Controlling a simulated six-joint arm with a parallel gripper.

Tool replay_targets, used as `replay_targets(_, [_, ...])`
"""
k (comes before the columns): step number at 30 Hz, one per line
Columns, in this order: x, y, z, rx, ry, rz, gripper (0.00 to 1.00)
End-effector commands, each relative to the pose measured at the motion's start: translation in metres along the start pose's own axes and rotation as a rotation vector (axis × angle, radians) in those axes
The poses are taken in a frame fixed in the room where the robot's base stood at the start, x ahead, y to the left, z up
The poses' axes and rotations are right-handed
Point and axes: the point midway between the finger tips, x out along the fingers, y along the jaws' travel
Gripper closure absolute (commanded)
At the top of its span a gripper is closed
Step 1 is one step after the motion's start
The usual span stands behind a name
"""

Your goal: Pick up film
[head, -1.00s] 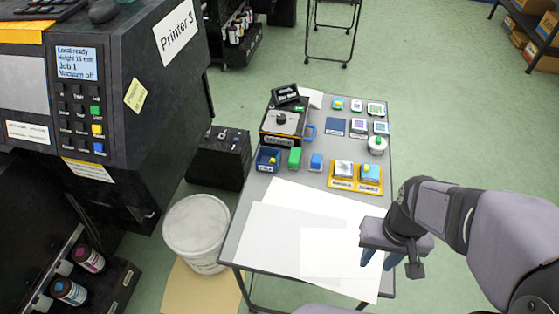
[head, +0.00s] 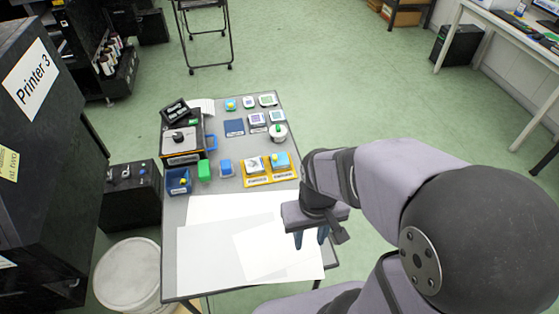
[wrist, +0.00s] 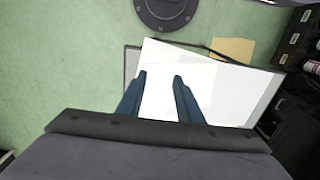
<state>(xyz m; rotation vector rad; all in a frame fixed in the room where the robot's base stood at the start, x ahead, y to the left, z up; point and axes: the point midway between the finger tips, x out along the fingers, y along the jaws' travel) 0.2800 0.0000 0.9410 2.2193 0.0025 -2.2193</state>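Thin white sheets lie overlapping on the near half of the grey table. A smaller, paler square (head: 265,258) lies over a larger white sheet (head: 203,258); I cannot tell for sure which of them is the film. My gripper (head: 311,240) is above the right edge of the sheets, its blue fingers pointing down. In the wrist view the two fingers (wrist: 161,77) are apart with nothing between them, and white sheet (wrist: 160,97) shows beyond them. The height of the fingertips above the sheets is hard to judge.
Behind the sheets stand a blue bin (head: 178,184), a green block (head: 204,171) and a yellow tray (head: 257,181) with two items. A black-and-orange device (head: 180,145) is at the table's back left. A white bucket (head: 127,277) stands left of the table.

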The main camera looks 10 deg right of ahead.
Motion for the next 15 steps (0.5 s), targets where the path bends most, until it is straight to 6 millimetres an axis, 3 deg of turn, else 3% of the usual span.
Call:
replay_targets(10, [0.001, 0.0, 0.0, -0.002, 0.0, 0.0, 0.65])
replay_targets(15, [0.019, -0.004, 0.008, -0.018, -0.048, 0.0, 0.65])
